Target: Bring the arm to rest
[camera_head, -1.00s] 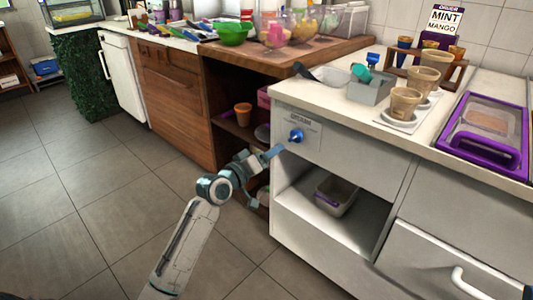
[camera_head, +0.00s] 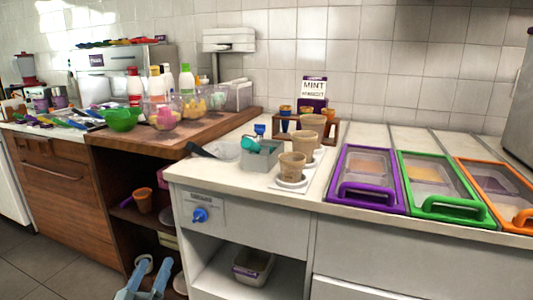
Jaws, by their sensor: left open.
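My left gripper (camera_head: 148,281) shows at the bottom edge, left of the white counter. Its two light-blue fingers point up and stand apart, with nothing seen between them. It is in front of the open shelves of the wooden cabinet, below and to the left of the blue knob (camera_head: 200,214) on the counter's front panel, and clear of it. The rest of my left arm is cut off below the picture. My right gripper is not in view.
The white counter (camera_head: 233,174) holds cups, a grey container (camera_head: 261,156) and tubs with purple (camera_head: 366,203), green and orange frames. A wooden worktop with bowls and bottles stands left. Free floor (camera_head: 52,264) shows at the lower left.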

